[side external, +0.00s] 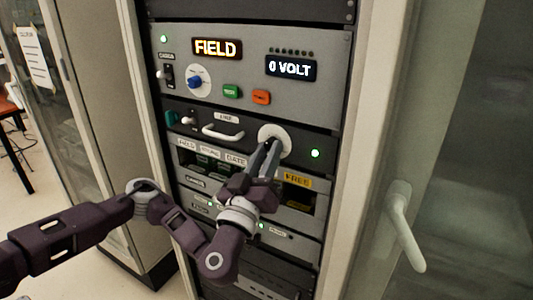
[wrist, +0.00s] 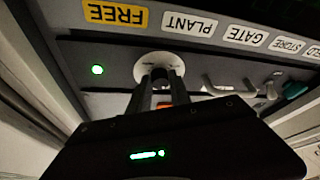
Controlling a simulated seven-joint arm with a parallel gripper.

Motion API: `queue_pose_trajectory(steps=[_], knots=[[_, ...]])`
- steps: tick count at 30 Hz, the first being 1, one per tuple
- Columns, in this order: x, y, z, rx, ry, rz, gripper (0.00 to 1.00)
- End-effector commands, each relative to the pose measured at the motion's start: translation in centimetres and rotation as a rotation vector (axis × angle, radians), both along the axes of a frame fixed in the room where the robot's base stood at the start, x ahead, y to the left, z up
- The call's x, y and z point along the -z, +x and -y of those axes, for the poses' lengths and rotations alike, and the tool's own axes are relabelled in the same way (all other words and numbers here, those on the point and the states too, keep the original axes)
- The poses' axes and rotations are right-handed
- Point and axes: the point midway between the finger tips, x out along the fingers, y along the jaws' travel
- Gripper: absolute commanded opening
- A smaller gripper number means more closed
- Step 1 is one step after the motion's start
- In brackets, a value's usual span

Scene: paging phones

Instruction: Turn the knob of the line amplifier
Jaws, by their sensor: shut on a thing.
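The line amplifier (side external: 243,134) is a dark rack panel with a small label, in the middle of the side view. Its round white dial plate (side external: 275,132) sits on the right part of the panel and also shows in the wrist view (wrist: 176,62). My gripper (side external: 271,148) reaches up to this dial, and its two fingers are shut on the knob at the dial's centre. The fingertips also show in front of the dial in the wrist view (wrist: 160,76). The knob itself is mostly hidden by the fingers, so its angle cannot be told.
A white handle (side external: 222,133) and a green switch (side external: 171,118) are left of the dial, a green lamp (side external: 315,154) right. Above is a panel with a blue knob (side external: 194,83) and "FIELD" display (side external: 217,48). Below are labelled slots and a yellow "FREE" label (side external: 298,180).

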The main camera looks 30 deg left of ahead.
Motion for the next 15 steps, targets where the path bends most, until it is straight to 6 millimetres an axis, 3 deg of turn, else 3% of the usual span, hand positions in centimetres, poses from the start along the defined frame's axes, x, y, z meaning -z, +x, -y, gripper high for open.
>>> queue_pose_trajectory(steps=[15], knots=[[-0.17, 0.0, 0.49, 0.0, -0.492, -0.004, 0.0]])
